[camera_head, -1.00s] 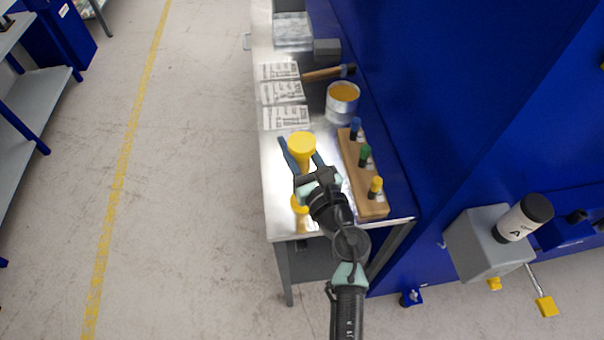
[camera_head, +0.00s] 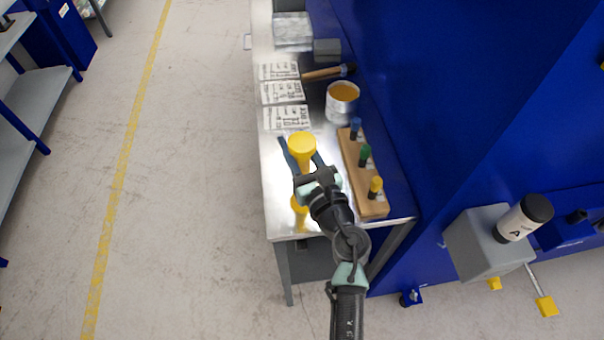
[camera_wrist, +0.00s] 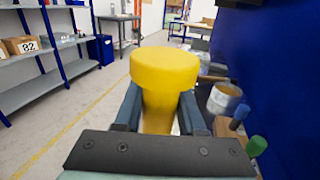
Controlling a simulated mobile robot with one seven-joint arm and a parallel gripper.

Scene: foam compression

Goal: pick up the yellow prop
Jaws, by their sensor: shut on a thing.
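The yellow prop (camera_head: 302,147) has a wide round top and a narrower stem. My gripper (camera_head: 301,160) is shut on the stem, with a finger on each side. In the wrist view the prop (camera_wrist: 164,72) stands upright between the two fingers, its top above them.
A wooden block (camera_head: 374,206) with blue, green and yellow-topped pegs lies right of my gripper. A tin (camera_head: 341,101), a hammer (camera_head: 322,73) and printed sheets (camera_head: 286,117) lie farther back. A tall blue panel (camera_head: 430,90) bounds the right side.

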